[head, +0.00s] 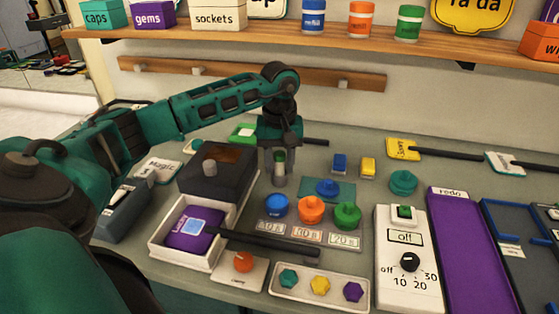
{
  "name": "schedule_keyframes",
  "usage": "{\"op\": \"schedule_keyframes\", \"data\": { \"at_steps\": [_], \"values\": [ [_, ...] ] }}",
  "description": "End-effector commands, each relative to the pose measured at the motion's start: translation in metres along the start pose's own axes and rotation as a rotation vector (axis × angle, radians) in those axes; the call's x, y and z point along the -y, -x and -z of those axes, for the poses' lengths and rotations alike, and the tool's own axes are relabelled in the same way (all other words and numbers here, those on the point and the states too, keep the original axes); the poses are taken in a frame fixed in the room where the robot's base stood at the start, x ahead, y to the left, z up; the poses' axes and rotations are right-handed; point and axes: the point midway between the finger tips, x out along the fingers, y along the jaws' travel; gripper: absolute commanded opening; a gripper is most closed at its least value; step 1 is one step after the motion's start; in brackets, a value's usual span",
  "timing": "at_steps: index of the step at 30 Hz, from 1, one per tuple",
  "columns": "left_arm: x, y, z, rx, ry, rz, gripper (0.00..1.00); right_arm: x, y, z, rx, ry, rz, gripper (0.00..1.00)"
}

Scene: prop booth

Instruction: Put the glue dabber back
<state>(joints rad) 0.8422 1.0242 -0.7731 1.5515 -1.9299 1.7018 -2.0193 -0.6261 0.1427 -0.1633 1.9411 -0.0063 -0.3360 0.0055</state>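My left gripper (279,170) points down over the counter, just right of the dark box. A small grey cylinder with a green top (279,181) stands between its fingers; it may be the glue dabber in its holder, but the fingers hide part of it. I cannot tell whether the fingers press on it or stand clear. The cylinder's lower end looks close to the counter. My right gripper is out of view.
A dark box (212,172) and a white tray with a purple item (188,230) stand left. Blue (276,206), orange (311,209) and green (347,215) knobs lie right. A black rod (270,243) crosses in front. A shelf (330,45) runs above.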

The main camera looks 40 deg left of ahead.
Motion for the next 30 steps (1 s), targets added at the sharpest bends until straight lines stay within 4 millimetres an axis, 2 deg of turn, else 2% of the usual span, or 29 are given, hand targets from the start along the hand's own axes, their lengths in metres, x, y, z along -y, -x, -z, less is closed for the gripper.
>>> {"op": "schedule_keyframes", "data": {
  "at_steps": [4,10,14,17,24,30],
  "values": [
    [0.0,0.001,0.0,0.0,0.001,0.0,0.52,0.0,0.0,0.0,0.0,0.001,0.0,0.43],
    [0.0,0.001,0.0,0.0,0.001,0.0,0.52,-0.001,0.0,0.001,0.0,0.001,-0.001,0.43],
    [0.0,0.008,0.001,-0.002,0.0,-0.001,0.52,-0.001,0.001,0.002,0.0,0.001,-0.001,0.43],
    [0.0,0.024,0.001,-0.005,0.0,-0.003,0.52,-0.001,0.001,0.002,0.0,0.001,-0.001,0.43],
    [-0.001,0.077,0.001,-0.005,0.001,-0.004,0.52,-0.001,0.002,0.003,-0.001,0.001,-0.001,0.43],
    [-0.001,0.11,0.001,-0.002,0.0,-0.002,0.52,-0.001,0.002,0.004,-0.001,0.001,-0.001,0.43]
  ]
}}
